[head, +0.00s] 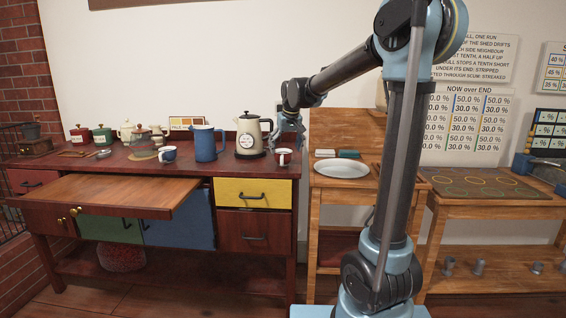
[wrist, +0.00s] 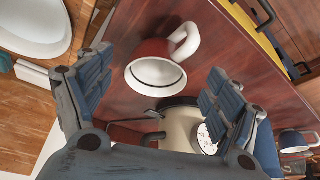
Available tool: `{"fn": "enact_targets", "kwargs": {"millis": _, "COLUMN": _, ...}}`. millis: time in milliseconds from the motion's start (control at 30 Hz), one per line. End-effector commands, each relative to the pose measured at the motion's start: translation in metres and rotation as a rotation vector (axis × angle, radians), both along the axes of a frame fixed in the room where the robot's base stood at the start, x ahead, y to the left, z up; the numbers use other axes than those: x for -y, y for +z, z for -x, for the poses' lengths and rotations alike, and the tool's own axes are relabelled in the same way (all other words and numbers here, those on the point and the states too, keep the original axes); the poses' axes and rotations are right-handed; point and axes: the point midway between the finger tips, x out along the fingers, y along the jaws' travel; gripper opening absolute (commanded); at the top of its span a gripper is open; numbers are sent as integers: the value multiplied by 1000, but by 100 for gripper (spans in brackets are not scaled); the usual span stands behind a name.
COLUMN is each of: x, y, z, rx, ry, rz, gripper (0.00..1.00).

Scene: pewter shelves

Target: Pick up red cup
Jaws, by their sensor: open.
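The red cup (head: 283,157) stands near the right end of the dark red cabinet top, beside the cream kettle. It has a white inside and a white handle. In the wrist view the red cup (wrist: 156,68) lies between and beyond the open fingers, with its handle toward the upper right. My gripper (head: 290,132) is above the cup in the head view. It is open and empty, and its two padded fingers (wrist: 160,95) frame the cup from left and right. I see no contact with the cup.
The cream kettle (head: 250,135) stands close by on the left. A blue pitcher (head: 207,143) and a blue cup (head: 167,154) are farther left. A white plate (head: 342,168) lies on the wooden table to the right. A pulled-out board (head: 120,192) juts out in front.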

Motion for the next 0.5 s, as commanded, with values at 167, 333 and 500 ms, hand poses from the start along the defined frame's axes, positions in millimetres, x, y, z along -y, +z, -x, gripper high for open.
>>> {"fn": "enact_targets", "kwargs": {"millis": 167, "x": -3, "y": -19, "z": -11, "rx": 0, "ry": 0, "rz": 0, "gripper": 84}}
{"fn": "enact_targets", "kwargs": {"millis": 333, "x": -5, "y": -37, "z": -19, "rx": 0, "ry": 0, "rz": 0, "gripper": 84}}
{"fn": "enact_targets", "kwargs": {"millis": 500, "x": -6, "y": -44, "z": -21, "rx": 0, "ry": 0, "rz": 0, "gripper": 84}}
